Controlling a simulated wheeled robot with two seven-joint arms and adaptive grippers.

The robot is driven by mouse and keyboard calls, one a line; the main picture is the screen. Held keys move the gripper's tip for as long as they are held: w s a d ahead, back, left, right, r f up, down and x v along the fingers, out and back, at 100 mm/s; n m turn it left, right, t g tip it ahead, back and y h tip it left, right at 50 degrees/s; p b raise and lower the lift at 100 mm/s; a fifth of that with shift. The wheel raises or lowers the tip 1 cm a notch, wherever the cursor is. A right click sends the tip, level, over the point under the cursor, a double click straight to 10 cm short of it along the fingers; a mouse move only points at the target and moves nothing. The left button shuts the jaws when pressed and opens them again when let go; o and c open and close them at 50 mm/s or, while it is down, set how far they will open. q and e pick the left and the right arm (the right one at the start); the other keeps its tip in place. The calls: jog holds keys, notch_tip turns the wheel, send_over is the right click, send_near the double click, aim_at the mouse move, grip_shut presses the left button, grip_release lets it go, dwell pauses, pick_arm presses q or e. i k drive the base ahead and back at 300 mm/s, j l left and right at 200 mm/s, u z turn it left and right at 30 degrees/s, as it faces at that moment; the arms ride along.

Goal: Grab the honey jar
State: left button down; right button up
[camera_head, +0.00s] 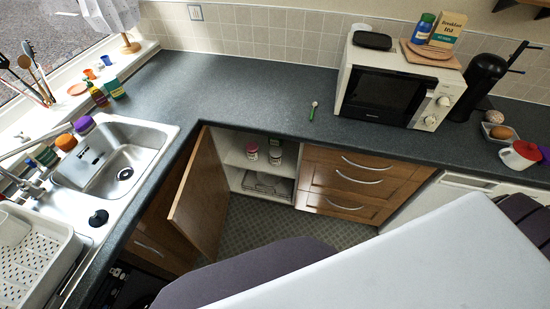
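No jar in view can be read as honey. Two small jars, a left jar (252,151) and a right jar (275,156), stand side by side on the upper shelf of the open base cabinet (236,160). They have pale and pinkish-red parts, and their labels are too small to read. The cabinet's wooden door (203,195) stands swung open on the left. Neither of my grippers is in view.
A microwave (385,90) stands on the counter (240,90), with a board (430,54) of items on top. A sink (115,160) is at left. Drawers (355,180) flank the cabinet. A large white surface (420,260) fills the bottom right. The counter's middle is mostly clear.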

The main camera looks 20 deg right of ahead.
aim_at(274, 163)
jog(key=i+l+z, duration=0.2)
jog(key=z, duration=0.15)
jog(key=i+l+z, duration=0.1)
jog(key=i+z, duration=0.6)
jog(key=k, duration=0.1)
